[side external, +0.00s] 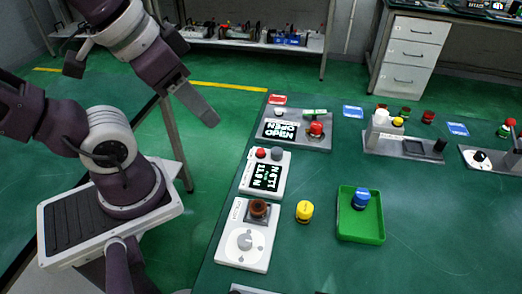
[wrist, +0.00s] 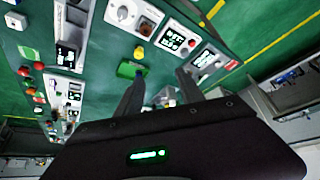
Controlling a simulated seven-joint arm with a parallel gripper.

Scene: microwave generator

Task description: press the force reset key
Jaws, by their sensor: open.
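A white meter box (side external: 264,174) sits near the bench's left edge. Its dark screen (side external: 266,177) shows upside-down figures with the letter N. A red key (side external: 261,153) and a grey key (side external: 277,153) stand along its far edge; I cannot read which is the force reset. The meter's screen also shows in the wrist view (wrist: 172,38). My gripper (side external: 201,108) is raised at upper left, off the bench edge and apart from the meter. In the wrist view my gripper (wrist: 160,76) has its two fingers spread with nothing held between them.
Behind the meter is a grey unit with an OPEN screen (side external: 279,131) and red button (side external: 316,129). In front is a white dial panel (side external: 246,238) with a brown button (side external: 259,208). A yellow knob (side external: 304,211) and green tray (side external: 348,230) stand to the right.

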